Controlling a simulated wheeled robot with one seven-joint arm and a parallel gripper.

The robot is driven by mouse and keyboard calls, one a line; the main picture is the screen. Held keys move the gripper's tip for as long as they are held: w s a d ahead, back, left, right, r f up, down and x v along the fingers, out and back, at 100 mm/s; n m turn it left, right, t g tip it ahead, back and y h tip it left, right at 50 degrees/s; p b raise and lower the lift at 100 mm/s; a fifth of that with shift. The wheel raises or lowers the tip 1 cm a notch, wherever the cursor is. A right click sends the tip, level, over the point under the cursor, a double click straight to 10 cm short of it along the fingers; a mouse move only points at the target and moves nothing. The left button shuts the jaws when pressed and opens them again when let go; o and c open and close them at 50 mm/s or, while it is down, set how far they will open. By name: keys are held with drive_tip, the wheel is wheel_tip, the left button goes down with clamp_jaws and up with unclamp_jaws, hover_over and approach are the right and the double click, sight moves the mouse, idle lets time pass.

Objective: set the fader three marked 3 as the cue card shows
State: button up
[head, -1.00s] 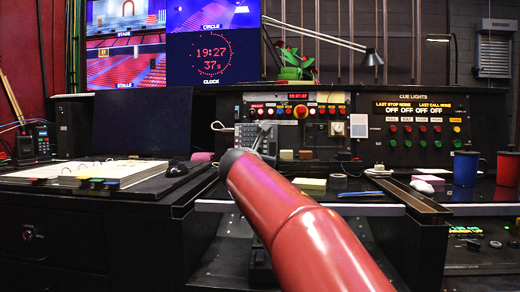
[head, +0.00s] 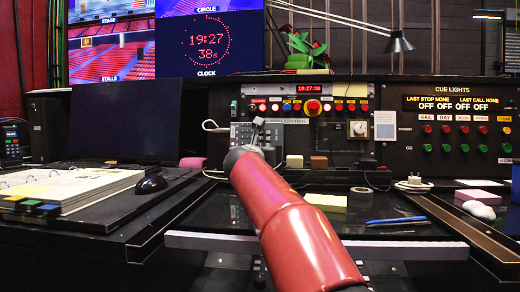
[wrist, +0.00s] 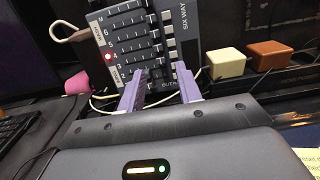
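The fader panel (wrist: 135,45) stands tilted in the wrist view, lettered SIX WAY, with rows marked M, 6, 5, 4, 3 and lower. Fader three's row (wrist: 140,66) lies near the panel's lower part, and its knob position is too small to tell. A red light glows beside the row marked 4. My gripper (wrist: 160,88) has two purple fingers set apart at the panel's lower edge; I see nothing clearly held between them. In the head view the fader panel (head: 268,137) is partly hidden by my red arm. I cannot make out a cue card for certain.
The cue lights panel (head: 450,130) is at the right. A yellow note pad (head: 326,201), a tape roll (head: 361,190) and a blue pen (head: 396,220) lie on the desk.

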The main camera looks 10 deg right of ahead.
sight(261, 145)
drive_tip(key=p+x, duration=0.1)
drive_tip(key=x, duration=0.3)
drive_tip(key=shift+w+d, duration=0.15)
drive_tip(key=shift+w, duration=0.25)
drive_tip(key=shift+c, duration=0.2)
clamp_jaws()
